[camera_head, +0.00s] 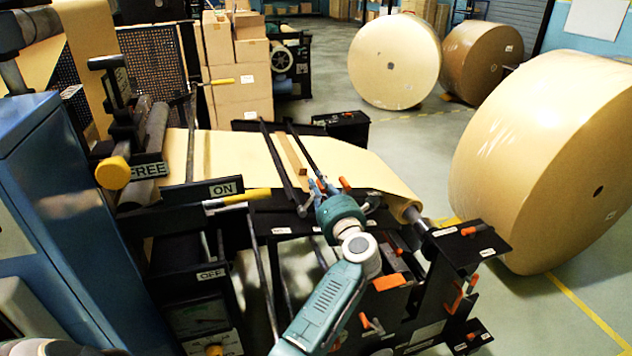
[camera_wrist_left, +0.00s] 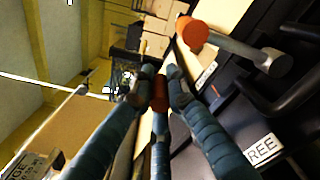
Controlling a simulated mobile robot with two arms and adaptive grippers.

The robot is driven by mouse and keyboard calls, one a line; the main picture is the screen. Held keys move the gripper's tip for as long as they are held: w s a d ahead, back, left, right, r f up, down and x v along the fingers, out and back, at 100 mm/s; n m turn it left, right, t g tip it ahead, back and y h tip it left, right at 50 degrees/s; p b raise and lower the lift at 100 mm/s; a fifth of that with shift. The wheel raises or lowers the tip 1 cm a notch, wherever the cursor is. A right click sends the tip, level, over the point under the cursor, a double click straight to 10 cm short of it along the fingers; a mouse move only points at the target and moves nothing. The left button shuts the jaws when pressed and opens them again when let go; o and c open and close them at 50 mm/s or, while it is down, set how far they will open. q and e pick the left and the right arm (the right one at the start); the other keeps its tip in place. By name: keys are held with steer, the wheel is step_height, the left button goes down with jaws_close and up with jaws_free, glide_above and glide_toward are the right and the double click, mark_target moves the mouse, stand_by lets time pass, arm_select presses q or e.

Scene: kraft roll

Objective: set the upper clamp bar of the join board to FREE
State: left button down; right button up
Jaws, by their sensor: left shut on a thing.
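The join board shows in the head view as a dark bench section under the kraft web, with two long dark clamp bars (camera_head: 283,165) lying across the paper. I cannot tell for sure which is the upper one. My left gripper (camera_head: 318,187) is at their near end, beside an orange knob (camera_head: 345,184). In the left wrist view its blue fingers (camera_wrist_left: 160,82) are closed around an orange-red handle (camera_wrist_left: 160,97). A second orange knob (camera_wrist_left: 192,32) on a grey lever stands apart from the fingers. A FREE label (camera_wrist_left: 262,149) is at lower right there. My right gripper is not in view.
A kraft web (camera_head: 235,155) runs over the bench to a roller. A yellow-handled lever (camera_head: 240,199) by an ON label (camera_head: 222,189) stands left of the gripper. Large paper rolls (camera_head: 548,160) stand on the floor at right. Orange clamps (camera_head: 390,281) sit below.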

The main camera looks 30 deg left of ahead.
arm_select(q)
steer(key=shift+d+f, duration=0.15)
steer(key=shift+f, duration=0.1)
steer(key=c, duration=1.7)
jaws_free()
steer(key=shift+w, duration=0.1)
steer(key=shift+d+r, duration=0.1)
steer(key=shift+d, duration=0.05)
step_height(320, 180, up, 10)
